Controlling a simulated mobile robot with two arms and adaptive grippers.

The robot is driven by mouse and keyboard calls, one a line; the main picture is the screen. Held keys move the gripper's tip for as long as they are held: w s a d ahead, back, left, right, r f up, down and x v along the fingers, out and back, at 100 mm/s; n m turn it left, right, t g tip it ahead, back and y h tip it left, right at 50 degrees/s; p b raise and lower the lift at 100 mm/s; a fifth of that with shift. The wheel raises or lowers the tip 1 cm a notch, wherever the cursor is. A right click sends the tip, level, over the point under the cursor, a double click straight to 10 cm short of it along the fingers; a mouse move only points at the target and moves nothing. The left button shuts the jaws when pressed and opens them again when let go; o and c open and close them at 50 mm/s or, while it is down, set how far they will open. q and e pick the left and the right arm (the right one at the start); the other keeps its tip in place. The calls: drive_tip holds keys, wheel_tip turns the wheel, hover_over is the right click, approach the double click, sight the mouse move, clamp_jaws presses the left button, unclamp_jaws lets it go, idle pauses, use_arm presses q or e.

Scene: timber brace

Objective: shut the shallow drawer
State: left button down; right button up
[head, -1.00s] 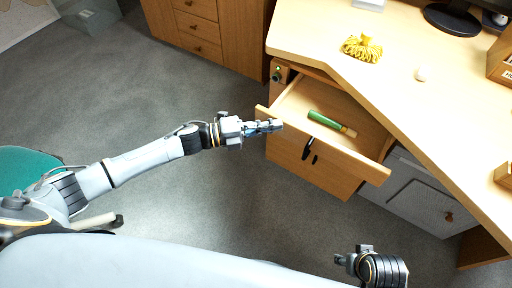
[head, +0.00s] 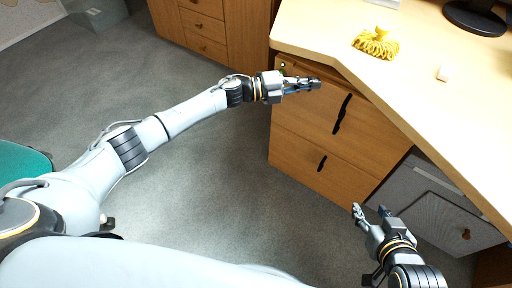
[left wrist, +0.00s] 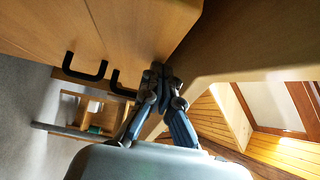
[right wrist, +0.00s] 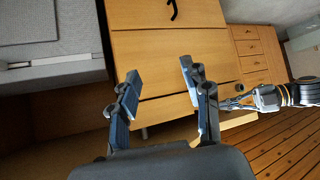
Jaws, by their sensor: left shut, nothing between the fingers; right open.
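The shallow drawer (head: 318,103) is the upper front of the wooden cabinet under the desk, with a dark handle. Its front looks flush with the cabinet and its inside is hidden. My left gripper (head: 318,83) is shut and empty at the drawer's upper left edge, just below the desktop; I cannot tell whether it touches. In the left wrist view its closed fingertips (left wrist: 160,72) are close to the wood. My right gripper (head: 371,209) is open and empty, in front of the cabinet's lower right. Its spread fingers (right wrist: 160,80) also show in the right wrist view.
A lower drawer front (head: 300,160) with a dark handle is below. A grey cabinet (head: 430,203) stands to the right.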

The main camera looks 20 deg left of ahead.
use_arm(q)
drive_tip(key=shift+w+d+r, duration=0.15)
drive_tip(key=shift+w+r, duration=0.05)
drive_tip(key=shift+w, duration=0.55)
use_arm(e)
drive_tip(key=w+r+t, duration=0.1)
drive_tip(key=w+a+r, duration=0.1)
drive_tip(key=shift+w+r+t, duration=0.25)
drive_tip(key=shift+w+t, duration=0.05)
drive_tip(key=shift+t, duration=0.1)
use_arm(q)
drive_tip(key=shift+r, duration=0.1)
